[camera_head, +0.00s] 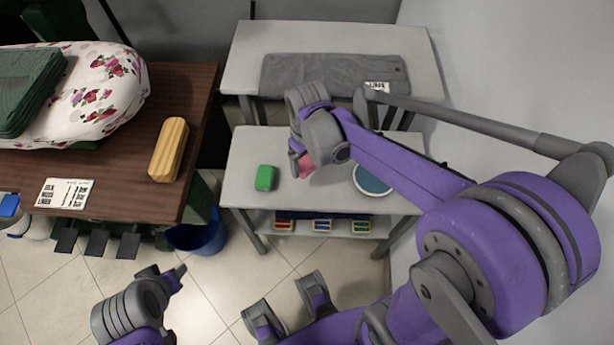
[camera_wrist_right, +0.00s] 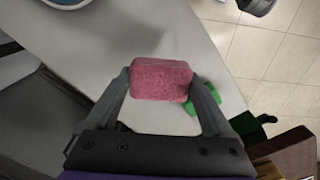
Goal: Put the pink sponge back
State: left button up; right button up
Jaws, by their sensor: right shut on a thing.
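The pink sponge (camera_head: 307,165) is above the nearer white table (camera_head: 240,197) in the head view, partly hidden by my right gripper (camera_head: 300,155). In the right wrist view the pink sponge (camera_wrist_right: 160,79) sits between the two fingertips of my right gripper (camera_wrist_right: 161,88), which is shut on it. A green sponge (camera_head: 265,178) lies on the same table, left of the gripper.
A round blue-topped dish (camera_head: 373,180) is right of the sponge. Several brushes (camera_head: 322,226) lie on the lower shelf. A farther white table (camera_head: 250,50) holds a folded grey cloth (camera_head: 330,75). A yellow block (camera_head: 168,150) lies on the brown table (camera_head: 120,180). A blue bucket (camera_head: 198,236) is below.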

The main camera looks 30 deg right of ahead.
aim_at(307, 161)
jog(key=shift+f+b, duration=0.5)
jog(key=shift+f, duration=2.7)
jog(key=shift+f, duration=0.1)
jog(key=shift+f, duration=0.15)
jog(key=o, duration=0.9)
jog(key=shift+o, duration=0.2)
jog(key=shift+r, duration=0.35)
notch_tip(307, 161, up, 12)
jog(key=shift+f+p, duration=0.1)
jog(key=shift+p, duration=1)
